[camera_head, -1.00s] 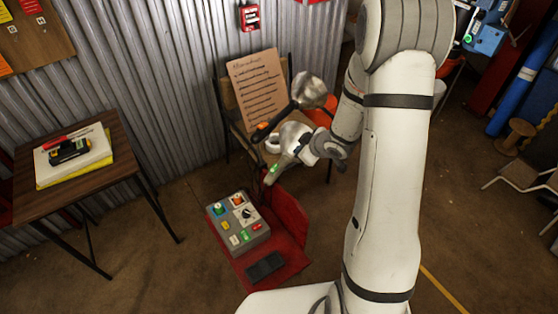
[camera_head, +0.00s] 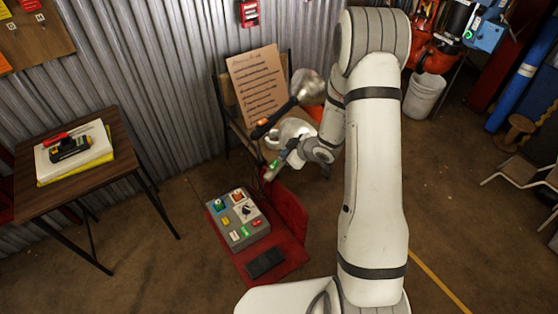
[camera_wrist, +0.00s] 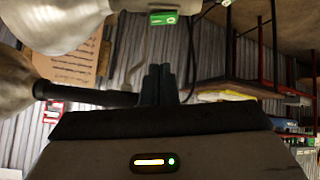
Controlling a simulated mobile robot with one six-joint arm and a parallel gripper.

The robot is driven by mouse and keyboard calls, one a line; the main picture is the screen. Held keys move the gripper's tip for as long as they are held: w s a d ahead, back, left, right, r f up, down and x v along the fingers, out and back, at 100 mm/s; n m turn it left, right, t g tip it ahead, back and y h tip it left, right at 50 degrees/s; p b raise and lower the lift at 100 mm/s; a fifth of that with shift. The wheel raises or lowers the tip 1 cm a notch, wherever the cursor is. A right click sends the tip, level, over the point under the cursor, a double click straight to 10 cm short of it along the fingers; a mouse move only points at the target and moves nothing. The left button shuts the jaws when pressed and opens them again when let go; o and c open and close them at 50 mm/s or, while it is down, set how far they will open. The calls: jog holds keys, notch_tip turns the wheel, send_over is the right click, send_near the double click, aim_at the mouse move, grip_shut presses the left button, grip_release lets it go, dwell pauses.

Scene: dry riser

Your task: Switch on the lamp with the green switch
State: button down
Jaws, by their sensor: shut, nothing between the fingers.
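The lamp with the green switch has a silver dome (camera_head: 290,127) and a pale handle pointing down-left, near the chair. Its green switch (camera_head: 273,165) is on the handle. In the wrist view the green switch (camera_wrist: 163,18) is at the top middle, with its silver dome (camera_wrist: 135,4) beside it. My gripper (camera_wrist: 160,84) is shut and empty; its dark fingertips show below the switch in that picture, apart from it. In the head view my wrist is close to the lamp, and the fingertips are hard to make out.
A second silver lamp (camera_head: 306,84) with a black handle and orange switch (camera_head: 262,121) is just above, close to my gripper. A grey button box (camera_head: 238,219) sits on a red chair (camera_head: 288,262). A wooden table (camera_head: 30,192) is at left.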

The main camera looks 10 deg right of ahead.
aim_at(273, 162)
jog(key=x, duration=0.5)
jog(key=shift+w+a+f, duration=0.2)
jog(key=f, duration=0.1)
jog(key=f+p, duration=0.1)
jog(key=f, duration=0.1)
jog(key=shift+w+d+f, duration=0.2)
jog(key=shift+d+f, duration=0.1)
jog(key=shift+d, duration=0.1)
jog(key=shift+f, duration=0.1)
